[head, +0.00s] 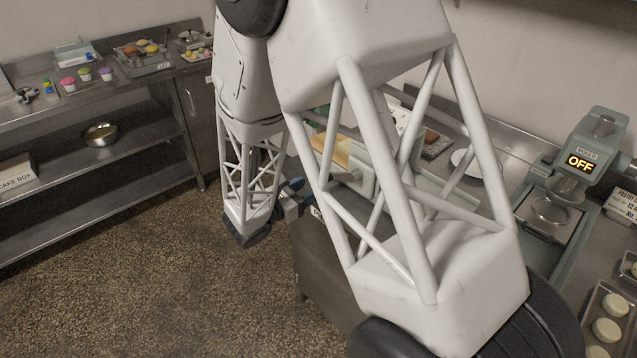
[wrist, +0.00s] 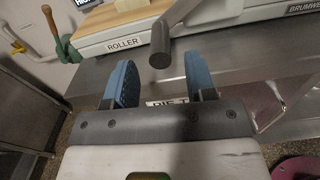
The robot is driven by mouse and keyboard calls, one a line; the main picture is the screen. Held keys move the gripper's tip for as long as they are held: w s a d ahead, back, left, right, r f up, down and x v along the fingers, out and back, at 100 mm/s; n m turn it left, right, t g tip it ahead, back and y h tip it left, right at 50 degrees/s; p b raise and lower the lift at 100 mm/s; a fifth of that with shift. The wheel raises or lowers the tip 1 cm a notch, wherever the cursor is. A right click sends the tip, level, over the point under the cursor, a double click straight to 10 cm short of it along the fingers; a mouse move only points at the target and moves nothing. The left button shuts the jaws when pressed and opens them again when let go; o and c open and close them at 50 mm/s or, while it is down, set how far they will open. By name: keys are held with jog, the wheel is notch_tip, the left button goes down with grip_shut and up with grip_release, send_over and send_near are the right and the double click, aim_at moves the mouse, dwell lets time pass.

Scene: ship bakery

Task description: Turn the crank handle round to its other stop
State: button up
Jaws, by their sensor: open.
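In the wrist view, a grey crank arm slants down from the top to a dark cylindrical grip, the crank handle (wrist: 160,48). The grip points towards the camera, just beyond and between my fingertips as pictured. My gripper (wrist: 160,78) is open, with its two blue fingers on either side and nothing held. I cannot tell whether they touch the grip. The crank is in front of a pale machine body (wrist: 127,38) labelled ROLLER.
A wooden handle (wrist: 49,20) on a green bracket stands left in the wrist view. A steel bench edge (wrist: 245,72) runs below the machine. In the head view, a mixer reading OFF (head: 584,158) stands right; steel shelving (head: 100,145) stands left. Open floor (head: 140,270) lies between.

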jog(key=shift+x, duration=2.4)
grip_shut()
